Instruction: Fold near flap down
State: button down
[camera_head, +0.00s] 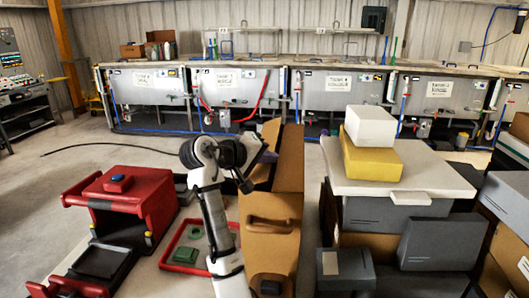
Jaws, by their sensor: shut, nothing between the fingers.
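A brown box or case (287,205) stands in the middle, with a handle (270,223) on the face towards me. A tall brown panel (289,158) rises along its right side; I cannot tell for certain which part is the near flap. My white and black arm covers the left part of the box. My gripper (246,186) is small and dark, by the upper left of the box. It is shut and empty; I cannot tell whether it touches the box. The inside of the box is mostly hidden.
A red holder (129,203) and a red-rimmed tray (190,244) with green pieces lie at left. At right, a white board (400,181) on grey boxes bears a yellow block (371,158) and a white block (370,125). Metal tanks (237,88) line the back, with open floor before them.

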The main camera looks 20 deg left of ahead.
jog(key=shift+d+f+y, duration=0.1)
jog(key=shift+f+y, duration=0.15)
jog(key=shift+y, duration=0.05)
jog(key=shift+f+m+g, duration=0.1)
jog(key=shift+m+g, duration=0.2)
dwell(0.6)
